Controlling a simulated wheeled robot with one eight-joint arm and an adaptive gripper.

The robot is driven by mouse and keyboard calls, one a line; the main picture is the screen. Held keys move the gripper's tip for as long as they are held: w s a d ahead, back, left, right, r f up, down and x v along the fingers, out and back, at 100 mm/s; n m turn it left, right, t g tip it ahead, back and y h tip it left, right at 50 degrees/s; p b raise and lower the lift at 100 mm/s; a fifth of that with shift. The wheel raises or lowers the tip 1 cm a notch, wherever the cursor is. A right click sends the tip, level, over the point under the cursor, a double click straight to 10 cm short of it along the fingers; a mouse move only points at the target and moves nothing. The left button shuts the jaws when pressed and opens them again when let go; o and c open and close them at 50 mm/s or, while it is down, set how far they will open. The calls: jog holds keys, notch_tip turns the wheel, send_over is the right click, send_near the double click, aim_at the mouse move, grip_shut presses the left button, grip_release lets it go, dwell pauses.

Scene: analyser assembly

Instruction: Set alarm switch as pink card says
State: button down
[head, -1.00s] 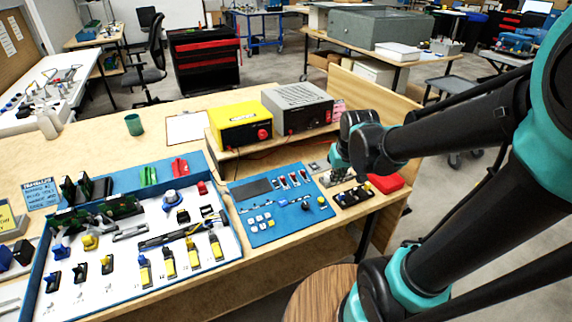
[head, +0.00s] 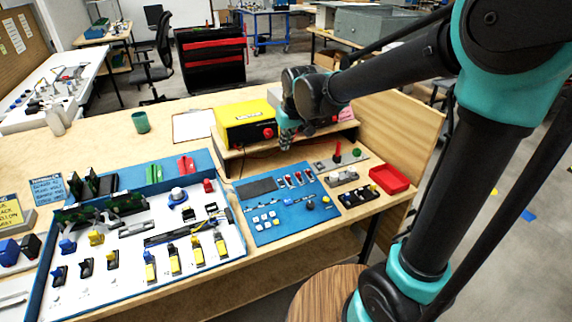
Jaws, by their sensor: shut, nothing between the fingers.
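The pink card (head: 346,113) stands at the back of the table beside the instruments, partly hidden by my arm. Its writing is too small to read. A blue control panel (head: 290,224) lies mid-table with a dark display, white buttons, a knob and a row of toggle switches (head: 297,179). To its right a grey plate (head: 322,165) carries an upright red-tipped lever (head: 337,150) and a green knob (head: 356,152). I cannot tell which control is the alarm switch. My gripper (head: 286,143) is shut and empty, pointing down above the panel's back edge, in front of the shelf.
A yellow box (head: 240,115) with a red button stands on the shelf behind my gripper. A red tray (head: 390,181) and a black strip of knobs (head: 359,197) lie at right. A large blue-edged board (head: 125,262) of switches fills the left.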

aim_at(288, 176)
jog(key=x, duration=0.9)
jog(key=shift+w+f, duration=0.1)
jog(key=shift+w, duration=0.05)
jog(key=shift+s+d+f, duration=0.3)
jog(key=shift+s, duration=0.2)
jog(key=shift+s+d+f, duration=0.25)
jog(key=shift+s, duration=0.25)
jog(key=shift+s+d+f, duration=0.15)
jog(key=shift+s+d, duration=0.25)
jog(key=shift+s, duration=0.25)
jog(key=shift+s+d+f, duration=0.15)
jog(key=shift+s+d, duration=0.15)
jog(key=shift+s, duration=0.2)
jog(key=shift+s+d+f, duration=0.1)
jog(key=shift+s+d, duration=0.15)
jog(key=shift+s, duration=0.2)
jog(key=shift+w, duration=0.1)
jog(key=w, duration=0.1)
jog(key=w+a, duration=0.1)
jog(key=w+a+r, duration=0.1)
jog(key=shift+w, duration=0.3)
jog(key=v, duration=1)
jog(key=shift+s, duration=0.2)
